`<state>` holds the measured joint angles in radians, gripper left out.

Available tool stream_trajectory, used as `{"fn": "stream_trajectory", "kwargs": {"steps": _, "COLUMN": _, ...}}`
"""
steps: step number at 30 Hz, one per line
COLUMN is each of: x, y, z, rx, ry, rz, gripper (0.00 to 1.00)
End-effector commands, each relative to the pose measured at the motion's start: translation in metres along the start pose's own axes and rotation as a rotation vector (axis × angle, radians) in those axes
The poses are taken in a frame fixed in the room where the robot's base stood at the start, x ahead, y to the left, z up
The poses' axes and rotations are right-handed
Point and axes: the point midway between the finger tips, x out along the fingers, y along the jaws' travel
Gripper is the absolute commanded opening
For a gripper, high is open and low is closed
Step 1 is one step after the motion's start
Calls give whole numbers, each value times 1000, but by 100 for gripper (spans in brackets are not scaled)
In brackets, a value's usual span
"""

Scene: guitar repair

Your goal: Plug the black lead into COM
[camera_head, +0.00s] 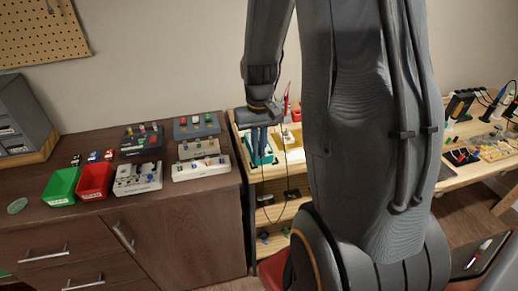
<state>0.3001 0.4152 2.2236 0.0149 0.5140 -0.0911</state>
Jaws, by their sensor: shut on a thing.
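My gripper (259,150) points down over the left part of the light wooden bench (240,150), behind my large arm links. It is shut on the black lead, whose plug is too small and covered to make out. A thin black cord (283,165) hangs beside the gripper and loops below the bench top. A red probe or lead (287,100) stands up just right of the gripper. A yellow item (292,140) lies right of the fingers, partly hidden by my arm. I cannot make out the COM socket or its label.
A teal tray (268,158) lies under the gripper. On the brown cabinet (200,200) at left are a green bin (61,187), a red bin (95,182) and several pedal-like boxes (138,178). Another bench (480,168) with tools stands at right. My arm hides the middle.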

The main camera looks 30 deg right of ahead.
Motion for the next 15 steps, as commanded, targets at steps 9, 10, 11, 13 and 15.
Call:
{"fn": "stream_trajectory", "kwargs": {"steps": 9, "x": 3, "y": 0, "z": 0, "rx": 0, "ry": 0, "rz": 0, "gripper": 0}}
{"fn": "stream_trajectory", "kwargs": {"steps": 10, "x": 4, "y": 0, "z": 0, "rx": 0, "ry": 0, "rz": 0, "gripper": 0}}
{"fn": "stream_trajectory", "kwargs": {"steps": 11, "x": 5, "y": 0, "z": 0, "rx": 0, "ry": 0, "rz": 0, "gripper": 0}}
{"fn": "stream_trajectory", "kwargs": {"steps": 13, "x": 6, "y": 0, "z": 0, "rx": 0, "ry": 0, "rz": 0, "gripper": 0}}
{"fn": "stream_trajectory", "kwargs": {"steps": 15, "x": 8, "y": 0, "z": 0, "rx": 0, "ry": 0, "rz": 0, "gripper": 0}}
